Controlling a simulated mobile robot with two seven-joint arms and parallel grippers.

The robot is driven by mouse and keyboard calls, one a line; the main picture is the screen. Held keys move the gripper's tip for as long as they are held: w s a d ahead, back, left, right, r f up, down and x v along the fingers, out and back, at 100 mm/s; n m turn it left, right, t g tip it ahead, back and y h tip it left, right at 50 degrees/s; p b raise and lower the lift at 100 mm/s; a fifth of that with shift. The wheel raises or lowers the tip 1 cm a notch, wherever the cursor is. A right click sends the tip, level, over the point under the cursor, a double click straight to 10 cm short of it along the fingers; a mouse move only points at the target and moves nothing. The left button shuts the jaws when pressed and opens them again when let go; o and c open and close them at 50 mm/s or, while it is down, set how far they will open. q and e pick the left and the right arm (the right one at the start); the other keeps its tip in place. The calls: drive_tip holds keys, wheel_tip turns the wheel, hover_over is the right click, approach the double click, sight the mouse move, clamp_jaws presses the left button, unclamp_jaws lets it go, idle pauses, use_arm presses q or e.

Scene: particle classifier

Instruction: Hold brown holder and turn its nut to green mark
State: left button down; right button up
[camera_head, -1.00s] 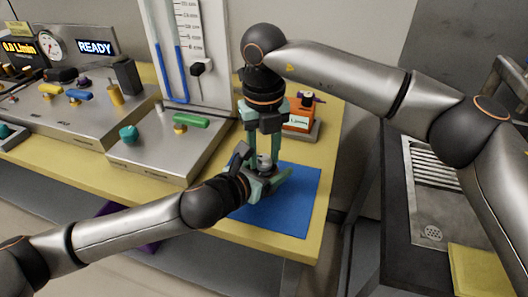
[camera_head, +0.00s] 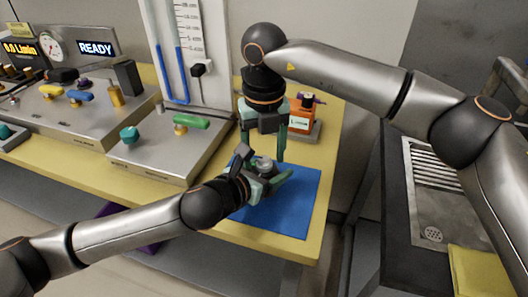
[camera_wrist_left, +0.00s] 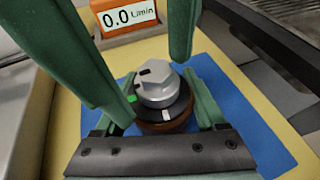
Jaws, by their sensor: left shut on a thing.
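The brown holder (camera_wrist_left: 165,126) stands on the blue mat, its dark collar (camera_wrist_left: 168,114) carrying a white mark and a green mark (camera_wrist_left: 132,98). The silver hex nut (camera_wrist_left: 158,84) sits on top with a dark mark on its upper left; I cannot tell whether this lines up with the green mark. It also shows small in the head view (camera_head: 264,164). My left gripper (camera_head: 267,177) is shut on the holder from the side. My right gripper (camera_head: 264,155) points down above the nut, open and apart from it. Its fingers cross the upper part of the left wrist view.
The blue mat (camera_head: 298,202) lies on the yellow bench. An orange meter (camera_wrist_left: 124,16) reading 0.0 L/min stands behind the holder. A steel box with a green lever (camera_head: 186,121) and a gauge panel (camera_head: 203,25) stand to the left. Free mat lies right of the holder.

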sight(264, 159)
use_arm(q)
drive_tip(key=shift+s+f, duration=0.1)
drive_tip(key=shift+f, duration=0.15)
use_arm(e)
wheel_tip(264, 159, up, 12)
idle(0.5)
use_arm(q)
drive_tip(key=shift+c, duration=1.5)
unclamp_jaws()
drive_tip(key=o, duration=0.3)
drive_tip(key=shift+r, duration=0.2)
